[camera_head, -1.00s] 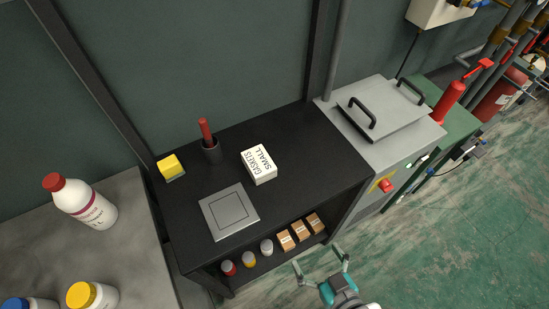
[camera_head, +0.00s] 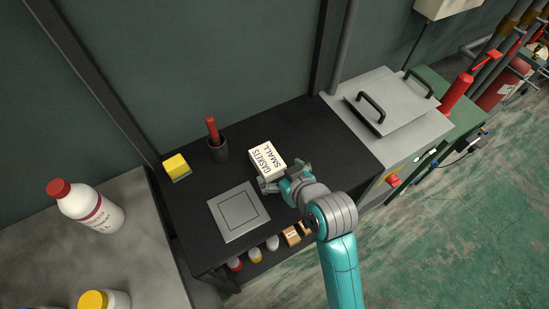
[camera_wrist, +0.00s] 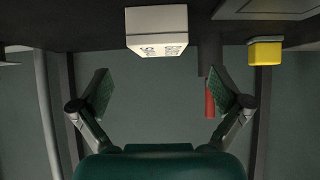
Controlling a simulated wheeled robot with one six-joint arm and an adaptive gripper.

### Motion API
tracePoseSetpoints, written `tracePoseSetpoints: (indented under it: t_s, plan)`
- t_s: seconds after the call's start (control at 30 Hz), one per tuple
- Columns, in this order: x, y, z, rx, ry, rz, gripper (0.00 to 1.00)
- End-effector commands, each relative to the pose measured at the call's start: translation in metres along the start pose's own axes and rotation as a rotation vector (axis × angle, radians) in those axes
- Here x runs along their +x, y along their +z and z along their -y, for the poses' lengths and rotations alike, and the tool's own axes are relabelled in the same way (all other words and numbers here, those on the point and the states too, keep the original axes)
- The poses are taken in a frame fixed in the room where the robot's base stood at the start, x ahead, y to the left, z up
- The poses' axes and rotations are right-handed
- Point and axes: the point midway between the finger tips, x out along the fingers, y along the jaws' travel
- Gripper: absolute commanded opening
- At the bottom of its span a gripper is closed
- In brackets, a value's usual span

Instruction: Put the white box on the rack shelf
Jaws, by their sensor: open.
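The white box (camera_head: 266,159), marked "GASKETS SMALL", sits on the black rack's top surface (camera_head: 310,130). My gripper (camera_head: 283,177) is at the box's near right side in the head view, with the arm reaching in from below. In the wrist view the white box (camera_wrist: 157,30) is at the top centre, and my gripper's two fingers (camera_wrist: 160,92) are spread wide with nothing between them. The box lies ahead of the fingertips, not between them. The rack's lower shelf (camera_head: 262,262) shows below the top, partly hidden by my arm.
A grey square plate (camera_head: 238,210), a yellow block (camera_head: 176,166) and a dark cup with a red handle (camera_head: 216,145) share the top. Several small jars (camera_head: 254,256) and brown boxes (camera_head: 291,235) stand on the lower shelf. A grey lidded unit (camera_head: 385,115) adjoins right.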

Motion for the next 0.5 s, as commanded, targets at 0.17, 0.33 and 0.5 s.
tracePoseSetpoints:
  t_s: [0.17, 0.33, 0.5]
  plan:
    - [0.005, -0.017, 0.006, -0.023, -0.025, 0.016, 1.0]
    - [0.023, -0.018, 0.007, -0.026, -0.028, 0.019, 1.0]
    - [0.048, -0.017, 0.007, -0.025, -0.028, 0.018, 1.0]
